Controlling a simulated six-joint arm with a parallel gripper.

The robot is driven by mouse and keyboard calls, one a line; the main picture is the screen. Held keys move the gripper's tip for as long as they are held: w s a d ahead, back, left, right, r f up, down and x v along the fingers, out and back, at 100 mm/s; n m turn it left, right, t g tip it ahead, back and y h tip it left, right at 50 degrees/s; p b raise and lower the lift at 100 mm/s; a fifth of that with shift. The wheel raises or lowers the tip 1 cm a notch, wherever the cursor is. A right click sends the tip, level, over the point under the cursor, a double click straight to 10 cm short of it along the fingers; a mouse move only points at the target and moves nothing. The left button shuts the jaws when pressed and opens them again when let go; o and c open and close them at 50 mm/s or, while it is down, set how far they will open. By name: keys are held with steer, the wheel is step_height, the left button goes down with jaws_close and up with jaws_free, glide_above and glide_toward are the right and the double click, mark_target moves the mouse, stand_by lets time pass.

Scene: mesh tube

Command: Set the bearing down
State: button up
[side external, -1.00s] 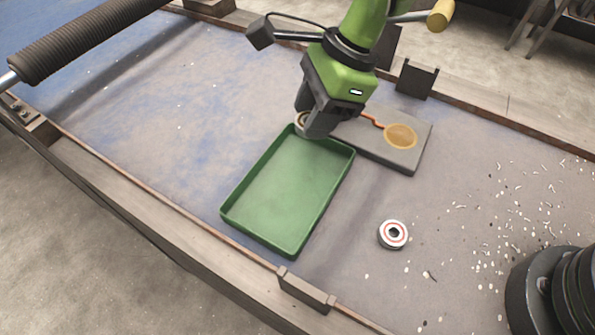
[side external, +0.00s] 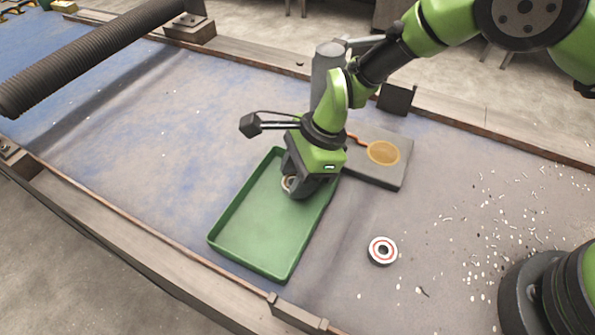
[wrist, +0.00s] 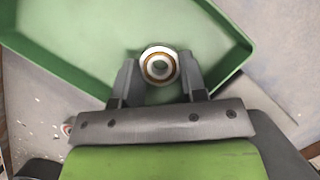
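My gripper (side external: 297,186) is shut on a small ring-shaped bearing (side external: 287,183), whose rim shows between the fingers. In the wrist view the bearing (wrist: 159,66) has a pale outer ring and an orange-brown inner ring, and sits between the fingertips (wrist: 159,78). The gripper is over the far right part of the green tray (side external: 252,238), inside its walls. The tray (wrist: 75,75) fills much of the wrist view. The gap between the bearing and the tray floor cannot be judged.
Another bearing (side external: 383,251), with a red ring, lies on the table right of the tray. A grey plate with a round amber patch (side external: 383,153) lies behind the gripper. Small white scraps are scattered at the right. The tray's near half is empty.

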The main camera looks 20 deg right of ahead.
steer(key=shift+o, duration=0.7)
steer(key=shift+r, duration=0.3)
steer(key=s+d+r+n+t, duration=0.3)
steer(key=d+r, duration=0.5)
steer(key=r, duration=0.6)
steer(key=s+d+r+n+t, duration=0.1)
steer(key=s+d+r+n, duration=0.25)
steer(key=d+r, duration=0.7)
steer(key=s+d+r+n+t+h, duration=0.1)
steer(key=s+d+r+n, duration=0.1)
steer(key=s, duration=0.4)
steer(key=s+d+r+n+t+h, duration=0.1)
steer(key=s+d+r+n+t, duration=0.1)
steer(key=s+n, duration=0.3)
steer(key=shift+s+d+r, duration=0.65)
steer(key=shift+s+d, duration=0.05)
steer(key=shift+d, duration=0.1)
